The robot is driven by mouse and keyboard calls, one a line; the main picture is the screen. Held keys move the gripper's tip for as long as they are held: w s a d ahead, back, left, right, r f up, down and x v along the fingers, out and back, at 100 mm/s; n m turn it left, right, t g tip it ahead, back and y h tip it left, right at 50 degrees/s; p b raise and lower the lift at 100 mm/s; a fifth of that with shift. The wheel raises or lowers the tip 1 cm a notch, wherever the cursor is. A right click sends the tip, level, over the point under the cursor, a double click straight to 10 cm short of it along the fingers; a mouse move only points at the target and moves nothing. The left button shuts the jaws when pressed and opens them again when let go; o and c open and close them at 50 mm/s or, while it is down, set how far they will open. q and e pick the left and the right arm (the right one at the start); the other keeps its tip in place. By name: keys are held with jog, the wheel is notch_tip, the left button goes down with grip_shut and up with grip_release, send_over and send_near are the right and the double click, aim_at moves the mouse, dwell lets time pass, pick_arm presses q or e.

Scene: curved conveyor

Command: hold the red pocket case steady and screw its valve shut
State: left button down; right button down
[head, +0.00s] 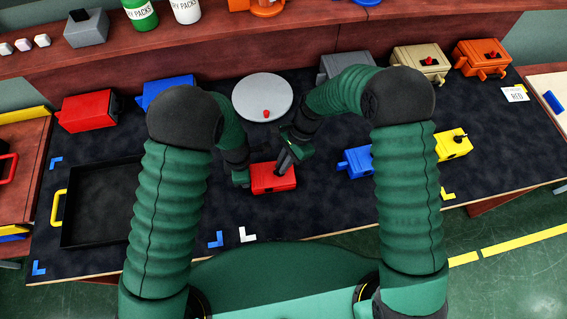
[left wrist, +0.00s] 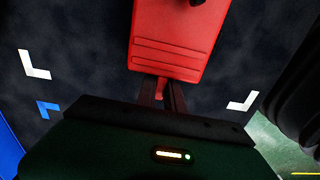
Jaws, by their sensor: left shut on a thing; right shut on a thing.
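The red pocket case (head: 273,180) lies on the dark mat in front of me, between my two grippers. My left gripper (head: 246,177) is at its left end; in the left wrist view its dark fingers (left wrist: 162,92) are shut on a narrow red tab at the end of the case (left wrist: 172,50). My right gripper (head: 279,169) comes down from above right and is shut at the top of the case, where the valve sits. The valve is largely hidden by the fingers, so how far it is turned cannot be told.
A grey disc (head: 262,88) with a small red piece (head: 266,114) stands behind the case. Another red case (head: 88,110) is at left, a black tray (head: 95,232) at front left. Blue (head: 357,161) and yellow (head: 453,145) cases lie to the right.

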jog(key=n, duration=0.2)
jog(key=n+g+h, duration=0.1)
jog(key=n, duration=0.1)
jog(key=shift+w+a+n, duration=0.2)
jog(key=shift+n, duration=0.1)
jog(key=shift+w+a+n+g+h, duration=0.1)
jog(key=shift+n+g+h, duration=0.25)
jog(key=shift+n, duration=0.65)
jog(key=shift+a+n+g+h, duration=0.15)
jog(key=shift+n+h, duration=0.3)
jog(key=shift+n, duration=0.55)
jog(key=shift+d, duration=0.1)
jog(key=c, duration=1.5)
grip_release()
